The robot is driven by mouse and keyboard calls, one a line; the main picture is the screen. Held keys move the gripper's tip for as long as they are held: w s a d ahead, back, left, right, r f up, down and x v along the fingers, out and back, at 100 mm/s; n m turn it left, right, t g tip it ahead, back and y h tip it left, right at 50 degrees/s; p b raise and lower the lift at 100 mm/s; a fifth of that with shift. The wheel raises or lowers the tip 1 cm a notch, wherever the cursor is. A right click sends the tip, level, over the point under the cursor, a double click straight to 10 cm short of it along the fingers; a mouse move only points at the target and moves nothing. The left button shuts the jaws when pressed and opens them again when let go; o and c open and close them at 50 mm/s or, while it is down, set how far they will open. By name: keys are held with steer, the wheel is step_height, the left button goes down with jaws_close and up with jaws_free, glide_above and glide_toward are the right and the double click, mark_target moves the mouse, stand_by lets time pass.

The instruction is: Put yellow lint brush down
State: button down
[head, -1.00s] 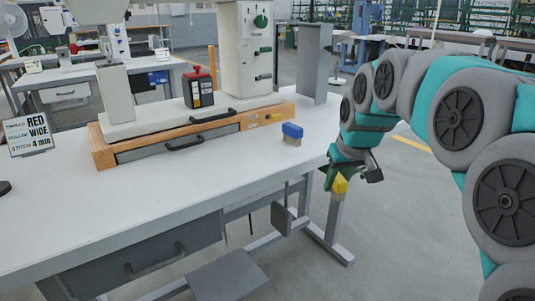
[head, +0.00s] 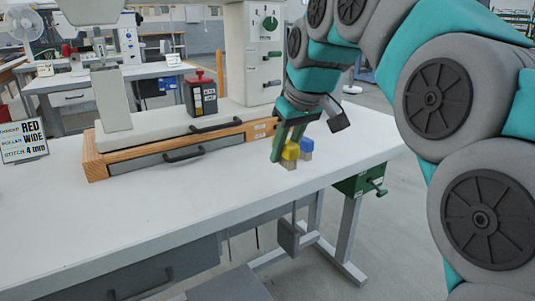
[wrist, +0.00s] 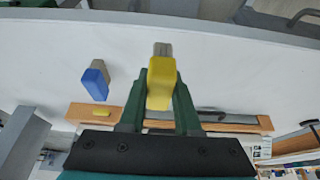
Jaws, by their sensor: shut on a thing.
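The yellow lint brush (head: 291,151) is held in my gripper (head: 283,140), its bristle end pointing down, at the right part of the white table (head: 200,215). In the wrist view the yellow brush (wrist: 161,84) sits between the two green fingers (wrist: 160,100), which are shut on it. I cannot tell for sure whether the bristles touch the tabletop. A blue brush (head: 306,146) stands on the table just right of and behind the yellow one, and in the wrist view it is to the left (wrist: 95,80), apart from the yellow brush.
A wooden base with a grey drawer (head: 170,154) carries the press (head: 262,55) at the back. A red-topped box (head: 201,95) stands on it. A sign (head: 22,140) stands at the left. The table's front middle is clear.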

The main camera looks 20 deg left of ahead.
glide_above(264, 167)
steer(key=d, duration=0.1)
steer(key=shift+s+f, duration=0.35)
steer(key=shift+s, duration=0.05)
steer(key=shift+f+p, duration=0.35)
steer(key=shift+f, duration=1.45)
steer(key=c, duration=0.6)
jaws_free()
steer(key=v, duration=1.2)
steer(key=shift+w+a+r, duration=0.1)
